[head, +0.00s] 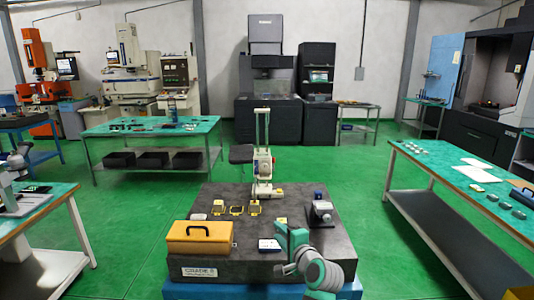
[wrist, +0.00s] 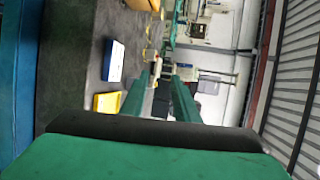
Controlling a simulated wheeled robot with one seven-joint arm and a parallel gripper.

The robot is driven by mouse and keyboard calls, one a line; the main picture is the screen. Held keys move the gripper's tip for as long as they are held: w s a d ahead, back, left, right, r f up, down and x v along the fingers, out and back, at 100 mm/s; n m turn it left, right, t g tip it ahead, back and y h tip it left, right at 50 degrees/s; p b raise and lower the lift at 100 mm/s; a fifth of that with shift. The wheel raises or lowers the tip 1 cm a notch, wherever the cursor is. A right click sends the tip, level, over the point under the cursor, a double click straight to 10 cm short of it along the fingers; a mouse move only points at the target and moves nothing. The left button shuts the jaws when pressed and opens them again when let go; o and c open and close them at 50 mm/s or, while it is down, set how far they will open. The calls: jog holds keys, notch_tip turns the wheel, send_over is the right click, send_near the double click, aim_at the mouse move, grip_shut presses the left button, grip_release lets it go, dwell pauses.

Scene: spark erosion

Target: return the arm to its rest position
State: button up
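My arm is the teal and grey arm at the front right of the dark granite plate (head: 255,265) in the head view. Its links fold close to the plate's front edge. My gripper shows in the wrist view (wrist: 160,88) as two teal fingers with a gap between them. It is open, and I see nothing held in the gap. In the head view I cannot make out the fingertips clearly. The wrist view is turned on its side, with the plate on the left and the room's wall and roof on the right.
On the plate are a yellow case (head: 200,237), a white and blue box (head: 269,245), small yellow-framed pieces (head: 237,210), a tall gauge (head: 262,165) and a dark instrument (head: 320,212). Benches stand left and right (head: 460,180). Green floor (head: 365,205) is clear between.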

jog(key=s+d+f+n+h, duration=0.1)
jog(key=s+f+h, duration=0.1)
jog(key=s+f, duration=0.85)
jog(key=s+d+f+n+h, duration=0.1)
jog(key=s+f+n+h, duration=0.15)
jog(key=s+f, duration=0.8)
jog(key=s+a+f+n+h, duration=0.1)
jog(key=s+f+n+h, duration=0.15)
jog(key=s+f, duration=0.85)
jog(key=s+a+r+n, duration=0.1)
jog(key=s+r, duration=0.3)
jog(key=s, duration=0.6)
jog(key=s+a+r+n, duration=0.2)
jog(key=s+r+n, duration=0.2)
jog(key=s, duration=0.6)
jog(key=s+a+r+n+t+y, duration=0.1)
jog(key=s+a+r+n, duration=0.1)
jog(key=s, duration=0.7)
notch_tip(320, 180, up, 2)
jog(key=shift+s+a+n, duration=0.15)
jog(key=shift+s+n, duration=0.25)
jog(key=shift+n, duration=0.3)
